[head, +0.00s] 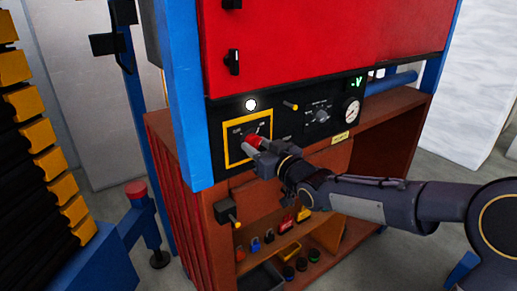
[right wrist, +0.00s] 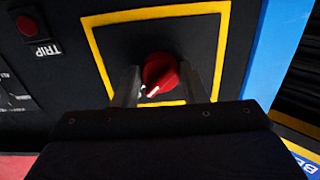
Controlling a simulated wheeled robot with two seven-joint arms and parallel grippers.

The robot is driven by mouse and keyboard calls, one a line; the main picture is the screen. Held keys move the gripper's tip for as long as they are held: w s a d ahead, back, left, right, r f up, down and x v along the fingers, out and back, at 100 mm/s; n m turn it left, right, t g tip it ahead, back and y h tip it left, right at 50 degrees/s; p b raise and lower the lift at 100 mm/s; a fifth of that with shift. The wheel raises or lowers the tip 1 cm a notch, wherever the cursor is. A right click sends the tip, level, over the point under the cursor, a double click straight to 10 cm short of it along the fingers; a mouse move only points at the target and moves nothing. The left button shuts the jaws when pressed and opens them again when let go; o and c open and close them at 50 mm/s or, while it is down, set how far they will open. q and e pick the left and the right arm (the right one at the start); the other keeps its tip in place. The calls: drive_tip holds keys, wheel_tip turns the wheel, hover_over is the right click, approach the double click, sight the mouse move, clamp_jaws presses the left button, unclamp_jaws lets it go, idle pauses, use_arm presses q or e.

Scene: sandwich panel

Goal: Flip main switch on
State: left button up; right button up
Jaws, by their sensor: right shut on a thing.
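The main switch is a red rotary knob (head: 255,141) inside a yellow square outline (head: 228,154) on the black control panel (head: 297,126). In the right wrist view the red knob (right wrist: 161,75) has a white pointer mark toward the lower left of that picture. My right gripper (head: 250,145) is at the panel, its fingers on either side of the knob. In the right wrist view the fingers (right wrist: 168,88) are shut on the knob. My left gripper is not in view.
A white round lamp (head: 251,104), a small yellow lever (head: 290,105), a selector dial (head: 322,116) and a gauge (head: 351,111) share the panel. Padlocks (head: 286,222) sit on the shelf below. A blue post (head: 180,90) stands left of the panel.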

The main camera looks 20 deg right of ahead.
drive_tip(key=o, duration=1)
drive_tip(key=shift+c, duration=0.2)
drive_tip(key=shift+s, duration=0.1)
drive_tip(key=v, duration=0.7)
drive_tip(key=shift+s+d+b, duration=0.15)
drive_tip(key=shift+s+b, duration=0.15)
drive_tip(key=shift+b, duration=0.05)
